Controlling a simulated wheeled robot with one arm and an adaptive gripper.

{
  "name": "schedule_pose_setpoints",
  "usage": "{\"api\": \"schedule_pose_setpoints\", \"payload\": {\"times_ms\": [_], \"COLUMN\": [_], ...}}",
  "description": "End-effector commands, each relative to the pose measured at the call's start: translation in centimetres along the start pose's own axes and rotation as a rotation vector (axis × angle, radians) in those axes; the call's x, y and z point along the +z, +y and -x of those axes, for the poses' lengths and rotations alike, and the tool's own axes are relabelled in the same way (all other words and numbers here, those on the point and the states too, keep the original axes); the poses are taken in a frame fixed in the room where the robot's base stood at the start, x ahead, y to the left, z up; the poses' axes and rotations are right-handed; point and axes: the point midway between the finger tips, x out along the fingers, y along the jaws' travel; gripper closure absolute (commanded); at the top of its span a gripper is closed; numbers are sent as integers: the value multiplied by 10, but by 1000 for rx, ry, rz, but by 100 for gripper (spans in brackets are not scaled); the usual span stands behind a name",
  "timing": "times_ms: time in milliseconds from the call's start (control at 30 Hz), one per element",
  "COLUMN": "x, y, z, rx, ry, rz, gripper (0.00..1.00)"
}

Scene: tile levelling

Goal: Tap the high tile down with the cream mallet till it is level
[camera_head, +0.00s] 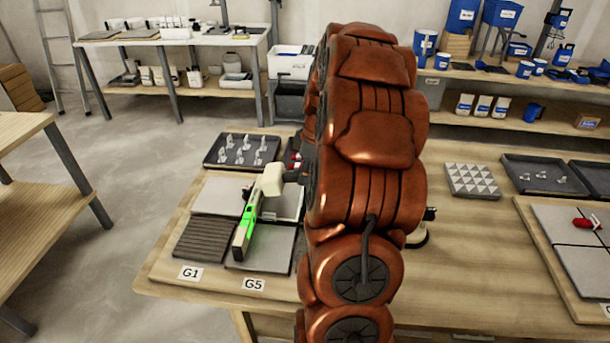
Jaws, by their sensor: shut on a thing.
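The cream mallet (272,181) shows its pale head over the tile group on the near table, at the far end of the green level (246,224). I cannot tell whether the head touches anything. My gripper (299,171) is shut on its dark handle, mostly hidden behind my copper arm. The level lies across the grey tile at G5 (271,252). A dark ribbed tile (205,240) lies at G1. A pale grey tile (216,195) lies behind it, and a whitish tile (292,203) is partly covered by mallet and arm. Which tile stands high is not clear.
A dark tray (213,161) with several small clips stands behind the tiles. A patterned tile sheet (472,181) and another tray (511,178) lie to the right. A second tile board (553,281) with a red-handled tool (583,223) is at far right. Bare table lies between.

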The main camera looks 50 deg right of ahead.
Motion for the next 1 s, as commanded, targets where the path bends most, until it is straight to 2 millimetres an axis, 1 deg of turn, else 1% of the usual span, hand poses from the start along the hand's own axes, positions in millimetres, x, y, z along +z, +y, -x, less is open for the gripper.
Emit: {"api": "schedule_pose_setpoints", "payload": {"times_ms": [67,167,333,400,567,900,1000], "x": [1,4,10,9,7,0,-1], "y": [0,0,0,0,1,2,1], "z": [-4,-18,-55,-46,-39,-1,4], "rx": [1,1,-1,2,3,7,5], "ry": [1,1,1,1,1,2,1], "rz": [0,0,0,-1,0,-1,-1], "gripper": [100,100,100,100,100,100,100]}}
